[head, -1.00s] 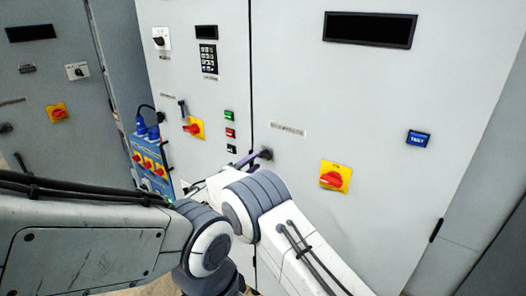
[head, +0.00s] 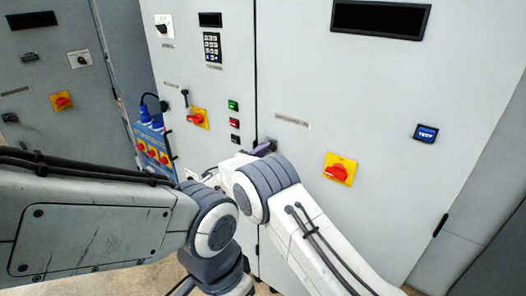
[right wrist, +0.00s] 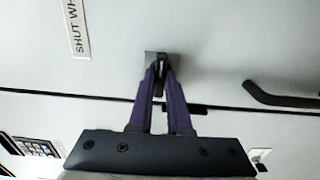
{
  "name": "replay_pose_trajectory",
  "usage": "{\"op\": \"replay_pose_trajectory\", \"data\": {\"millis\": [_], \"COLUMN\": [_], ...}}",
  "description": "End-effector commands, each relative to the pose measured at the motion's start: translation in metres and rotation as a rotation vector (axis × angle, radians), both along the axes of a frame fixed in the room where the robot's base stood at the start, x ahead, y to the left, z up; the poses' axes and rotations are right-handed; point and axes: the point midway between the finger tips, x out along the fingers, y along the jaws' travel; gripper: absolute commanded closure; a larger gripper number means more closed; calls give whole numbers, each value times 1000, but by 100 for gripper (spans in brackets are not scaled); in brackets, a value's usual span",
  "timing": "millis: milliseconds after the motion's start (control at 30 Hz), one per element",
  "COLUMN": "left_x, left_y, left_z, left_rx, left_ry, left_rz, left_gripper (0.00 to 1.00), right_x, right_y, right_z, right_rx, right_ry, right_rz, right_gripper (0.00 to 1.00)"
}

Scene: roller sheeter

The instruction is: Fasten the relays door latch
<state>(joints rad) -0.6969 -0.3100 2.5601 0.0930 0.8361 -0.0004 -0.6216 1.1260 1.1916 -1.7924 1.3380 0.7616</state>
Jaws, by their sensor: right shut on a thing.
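The door latch (right wrist: 161,60) is a small dark fitting beside the dark seam between two pale grey cabinet doors, best seen in the right wrist view. My right gripper (right wrist: 160,72), with purple fingers, is shut on the latch's handle; the fingers cover much of it, so its exact turn is hard to tell. In the head view, the right gripper (head: 264,147) shows only in part at the seam, behind my right arm. My left arm crosses the lower left of the head view, and its gripper is out of the frame.
A red rotary switch on a yellow plate (head: 340,169) and a small blue display (head: 426,133) are on the right door. A black curved handle (right wrist: 284,97) stands out near the seam. A blue socket box (head: 152,145) hangs at the left of the cabinet.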

Motion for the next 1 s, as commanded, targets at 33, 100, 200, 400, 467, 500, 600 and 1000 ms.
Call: {"op": "replay_pose_trajectory", "data": {"millis": [33, 100, 200, 400, 467, 500, 600, 1000], "left_x": [0, 0, 0, 0, 0, 0, 0, 0], "left_y": [0, 0, 0, 0, 0, 0, 0, 0], "left_z": [-3, -6, -13, -30, -35, -38, -44, -56], "left_rx": [0, 0, 0, 0, 0, 0, 0, 0], "left_ry": [0, 0, 0, 0, 0, 0, 0, 0], "left_rz": [0, 0, 0, 0, 0, 0, 0, 0], "left_gripper": [100, 100, 100, 100, 100, 100, 100, 100], "right_x": [0, 0, 0, -1, -1, -1, -1, 0], "right_y": [1, 1, 1, 2, 2, 2, 2, 2], "right_z": [-1, -2, -3, -4, -5, -4, -4, -2], "right_rx": [-7, -24, -61, -179, -224, -253, -330, -639], "right_ry": [6, 18, 45, 131, 163, 184, 242, 466], "right_rz": [0, 1, 1, 1, 2, 2, 2, 4], "right_gripper": [100, 100, 100, 100, 100, 100, 100, 100]}}
